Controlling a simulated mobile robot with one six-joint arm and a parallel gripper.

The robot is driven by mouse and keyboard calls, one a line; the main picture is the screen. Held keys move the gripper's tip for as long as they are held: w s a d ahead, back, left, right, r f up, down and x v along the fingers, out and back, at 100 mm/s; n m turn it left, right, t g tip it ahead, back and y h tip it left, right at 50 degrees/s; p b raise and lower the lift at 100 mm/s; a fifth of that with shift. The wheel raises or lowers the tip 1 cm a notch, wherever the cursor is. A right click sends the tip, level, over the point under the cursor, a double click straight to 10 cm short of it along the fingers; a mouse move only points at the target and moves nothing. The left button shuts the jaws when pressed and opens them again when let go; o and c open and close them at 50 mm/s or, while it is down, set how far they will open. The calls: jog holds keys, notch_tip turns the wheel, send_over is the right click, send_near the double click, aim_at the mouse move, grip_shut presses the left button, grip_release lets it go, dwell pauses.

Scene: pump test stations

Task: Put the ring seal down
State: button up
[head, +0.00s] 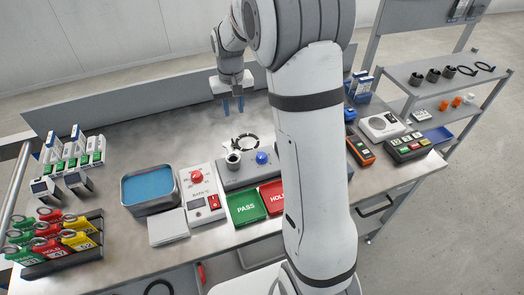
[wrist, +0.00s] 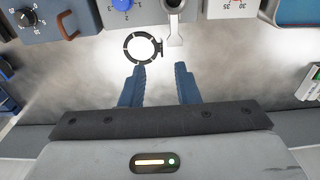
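A dark ring with pale marks and a small tab (wrist: 160,47), which looks like the ring seal, lies flat on the bench beside the grey station block. It also shows in the head view (head: 253,137), behind the block's cup and blue knob. My gripper (head: 233,107) is above the bench, behind the ring. Its two blue fingers are apart with nothing between them in the wrist view (wrist: 159,68). The ring lies just beyond the fingertips, nearer the left finger, and is not held.
The grey block (head: 237,180) carries a cup (head: 233,160) and a blue knob (head: 262,158). A white red-knobbed unit (head: 203,192), a blue-filled tray (head: 149,188) and PASS (head: 246,207) and HOLD (head: 272,196) plates stand nearby. Bare bench (head: 180,137) lies left of my gripper.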

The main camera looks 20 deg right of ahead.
jog(key=s+r+t, duration=0.1)
jog(key=s+r, duration=0.3)
jog(key=s, duration=0.9)
jog(key=s+r+t, duration=0.1)
jog(key=s+r, duration=0.3)
jog(key=s, duration=1)
jog(key=shift+a, duration=0.2)
jog(key=shift+o, duration=0.4)
jog(key=shift+s, duration=0.35)
jog(key=g+b, duration=0.3)
send_over(233, 140)
jog(key=f, duration=2.4)
jog(key=shift+s+d+f, duration=0.25)
jog(key=shift+d, duration=0.05)
jog(key=f, duration=0.1)
jog(key=f+b, duration=0.1)
jog(key=f, duration=0.1)
jog(key=f+b, duration=0.1)
jog(key=f, duration=0.1)
jog(key=shift+w+a+f, duration=0.25)
jog(key=shift+w, duration=0.05)
jog(key=shift+r, duration=0.1)
